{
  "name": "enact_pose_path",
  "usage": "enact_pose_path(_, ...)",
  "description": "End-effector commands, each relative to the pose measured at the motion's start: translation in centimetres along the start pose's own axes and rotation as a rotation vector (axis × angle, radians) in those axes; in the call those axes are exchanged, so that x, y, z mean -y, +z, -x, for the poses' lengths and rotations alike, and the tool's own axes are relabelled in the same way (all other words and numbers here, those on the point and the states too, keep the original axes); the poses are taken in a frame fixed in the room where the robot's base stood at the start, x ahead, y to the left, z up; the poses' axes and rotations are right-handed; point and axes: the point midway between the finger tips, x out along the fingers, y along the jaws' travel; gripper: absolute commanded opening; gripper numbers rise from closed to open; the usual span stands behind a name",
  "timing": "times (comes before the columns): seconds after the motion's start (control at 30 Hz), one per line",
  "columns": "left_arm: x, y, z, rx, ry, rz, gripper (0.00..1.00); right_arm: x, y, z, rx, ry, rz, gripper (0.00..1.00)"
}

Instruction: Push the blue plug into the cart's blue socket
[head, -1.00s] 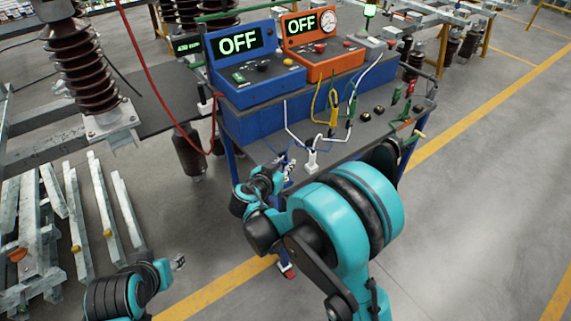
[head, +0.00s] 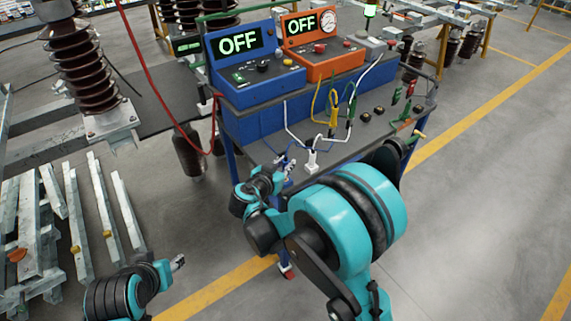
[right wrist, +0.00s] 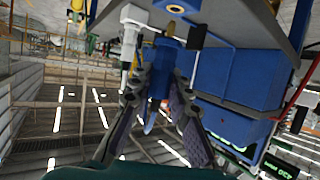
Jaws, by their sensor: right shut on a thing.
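The blue plug (right wrist: 158,72) is between the fingers of my right gripper (right wrist: 162,78), which is shut on it. In the head view my right gripper (head: 284,172) is at the cart's front edge, and the plug is too small there to make out clearly. In the right wrist view a blue ring with a tan centre, which looks like the blue socket (right wrist: 176,8), is on the cart just beyond the plug's end; I cannot tell whether they touch. My left gripper (head: 178,263) is low at the left, away from the cart; its jaw state is unclear.
A white plug (head: 311,161) stands beside my right gripper on the cart top (head: 265,152). Yellow, green and white cables lie behind it. A blue OFF box (head: 250,82) and an orange OFF box (head: 322,65) stand at the back. A red cable (head: 150,80) hangs left.

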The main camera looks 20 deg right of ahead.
Motion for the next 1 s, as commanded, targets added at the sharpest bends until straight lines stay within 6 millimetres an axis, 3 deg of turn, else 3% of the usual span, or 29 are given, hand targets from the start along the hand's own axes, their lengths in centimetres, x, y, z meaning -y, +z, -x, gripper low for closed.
enact_pose_path(1.0,0.0,0.1,-0.1,0.0,0.0,0.0,0.42,0.0,1.5,-0.6,0.0,0.0,0.0,0.0)
